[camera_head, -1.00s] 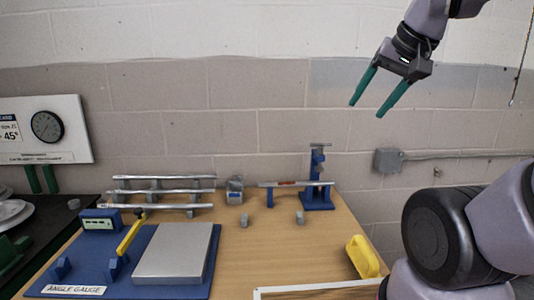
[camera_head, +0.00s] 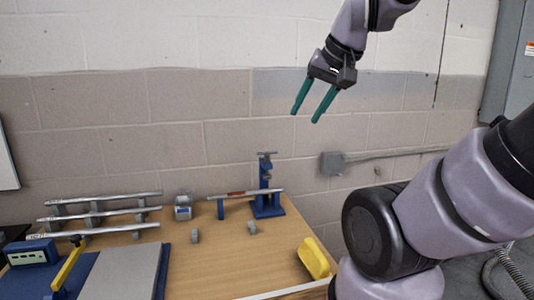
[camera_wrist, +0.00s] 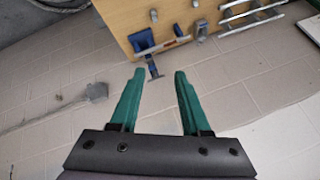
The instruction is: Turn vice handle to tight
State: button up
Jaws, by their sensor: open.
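The blue vice (camera_head: 267,190) stands at the back right of the wooden table, with a grey T-shaped handle (camera_head: 267,154) on top. A metal tube (camera_head: 240,194) with a reddish mark runs from the vice to a small blue support on its left. In the wrist view the vice (camera_wrist: 143,40) and its handle (camera_wrist: 155,77) show upside down beyond the fingertips. My gripper (camera_head: 308,117) has two green fingers, apart and empty. It hangs in front of the wall, above and right of the vice, and does not touch it. Whether the vice is tight cannot be told.
Several metal tubes (camera_head: 100,212) lie on a rack at the left. A blue angle gauge board (camera_head: 85,275) with a grey plate is at front left. A yellow object (camera_head: 314,258) lies at the right table edge. A grey wall box (camera_head: 333,163) with conduit is right of the vice.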

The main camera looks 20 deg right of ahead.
jog(key=w+r+n+g+h, duration=0.1)
jog(key=w+r+n+g, duration=0.1)
jog(key=w+n, duration=0.45)
jog(key=n+g+h, duration=0.1)
jog(key=n+g, duration=0.2)
jog(key=n, duration=1.3)
send_over(267, 157)
jog(key=s, duration=0.2)
notch_tip(267, 157, down, 11)
jog(key=shift+m, duration=0.25)
jog(key=f, duration=0.3)
jog(key=w+f, duration=0.1)
jog(key=f, duration=0.2)
jog(key=w+f, duration=0.1)
jog(key=f, duration=0.3)
jog(key=shift+w+d+f, duration=0.1)
jog(key=shift+w+d, duration=0.15)
jog(key=shift+d, duration=0.15)
grip_shut()
